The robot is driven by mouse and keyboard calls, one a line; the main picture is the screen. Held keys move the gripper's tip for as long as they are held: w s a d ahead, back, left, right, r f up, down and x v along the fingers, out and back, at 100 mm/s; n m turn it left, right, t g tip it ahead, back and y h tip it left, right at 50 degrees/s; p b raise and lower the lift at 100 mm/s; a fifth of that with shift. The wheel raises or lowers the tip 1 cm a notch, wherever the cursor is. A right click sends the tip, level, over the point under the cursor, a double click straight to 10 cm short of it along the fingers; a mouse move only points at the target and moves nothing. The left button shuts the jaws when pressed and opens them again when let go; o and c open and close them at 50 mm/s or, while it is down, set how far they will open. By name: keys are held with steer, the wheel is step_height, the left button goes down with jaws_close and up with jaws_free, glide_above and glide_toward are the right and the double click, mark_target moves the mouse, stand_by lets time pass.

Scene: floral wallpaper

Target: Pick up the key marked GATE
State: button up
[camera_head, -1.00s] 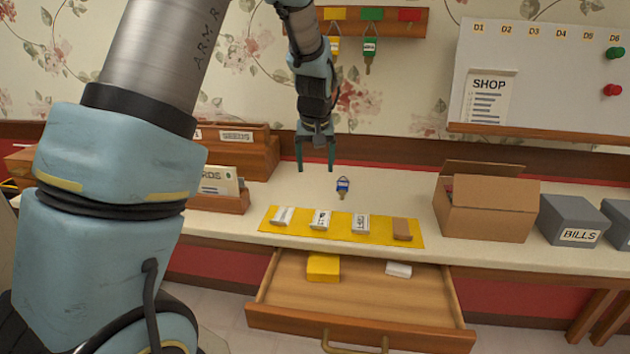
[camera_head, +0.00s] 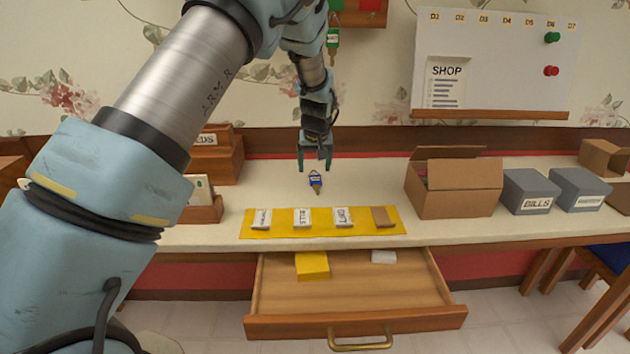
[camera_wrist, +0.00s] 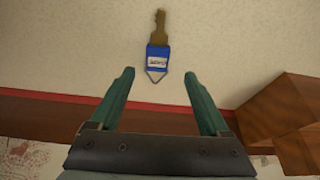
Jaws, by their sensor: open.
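A brass key with a blue tag (camera_head: 316,181) lies on the cream tabletop behind the yellow mat. It also shows in the wrist view, where the blue tag (camera_wrist: 158,57) has a white label too small to read for certain. My gripper (camera_head: 315,160) is open and empty, pointing down above and just behind the key. In the wrist view my gripper (camera_wrist: 158,75) has its two green fingers spread, with the key ahead of them and not between them. A second key, with a green tag (camera_head: 333,40), hangs from the wall rack, its label unreadable.
A yellow mat (camera_head: 270,233) bears several small labelled pieces. An open drawer (camera_head: 350,300) holds a yellow block (camera_head: 312,265) and a white piece (camera_head: 384,257). A cardboard box (camera_head: 455,190) and grey boxes (camera_head: 528,190) stand right; a card holder (camera_head: 202,210) stands left.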

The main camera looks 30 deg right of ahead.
mark_target(315, 178)
steer(key=shift+p+x, duration=0.9)
steer(key=shift+x, duration=1.45)
steer(key=shift+d, duration=0.2)
jaws_close()
